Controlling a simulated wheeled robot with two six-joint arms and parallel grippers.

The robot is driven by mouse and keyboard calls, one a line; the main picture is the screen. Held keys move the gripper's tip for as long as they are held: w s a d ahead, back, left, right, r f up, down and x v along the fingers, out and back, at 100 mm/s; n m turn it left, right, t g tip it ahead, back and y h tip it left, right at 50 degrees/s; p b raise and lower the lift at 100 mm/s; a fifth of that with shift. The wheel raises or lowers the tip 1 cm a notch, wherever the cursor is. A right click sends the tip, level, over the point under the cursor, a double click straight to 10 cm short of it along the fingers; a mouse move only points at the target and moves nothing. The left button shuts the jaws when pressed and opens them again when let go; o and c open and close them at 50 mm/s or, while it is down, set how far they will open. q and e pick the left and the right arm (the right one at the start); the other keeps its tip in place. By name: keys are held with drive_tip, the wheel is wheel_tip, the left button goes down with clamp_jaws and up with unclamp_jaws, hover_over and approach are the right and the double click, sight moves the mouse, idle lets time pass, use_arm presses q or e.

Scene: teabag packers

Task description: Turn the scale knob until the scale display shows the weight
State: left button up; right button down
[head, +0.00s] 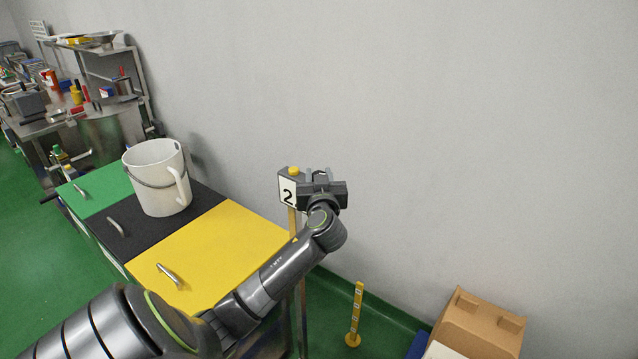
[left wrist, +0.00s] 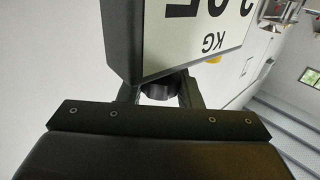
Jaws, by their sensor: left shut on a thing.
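The scale's display head (head: 287,191) stands on a yellow post by the wall, and a black "2" shows on its white face in the head view. In the left wrist view the white display face (left wrist: 205,40) is upside down, with "KG" and large black digits cut off by the frame's top edge. My left gripper (head: 322,176) is at the right side of the display head. In the left wrist view its fingers (left wrist: 158,95) are shut on the dark round scale knob (left wrist: 158,88), at the side of the dark housing. My right gripper is not in view.
A white bucket (head: 157,180) stands on the black lid of a cabinet. The yellow lid (head: 215,250) lies below my left arm. A short yellow post (head: 356,312) and a cardboard box (head: 478,325) are at the lower right. The wall is close behind the scale.

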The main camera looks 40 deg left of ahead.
use_arm(q)
drive_tip(key=shift+n+g+y+b, duration=0.3)
drive_tip(key=shift+n+g+y, duration=0.1)
drive_tip(key=shift+r, duration=0.1)
drive_tip(key=o, duration=1)
drive_tip(key=shift+c, duration=0.2)
drive_tip(key=b+v, duration=0.5)
drive_tip(key=v, duration=1.2)
drive_tip(key=shift+d, duration=0.2)
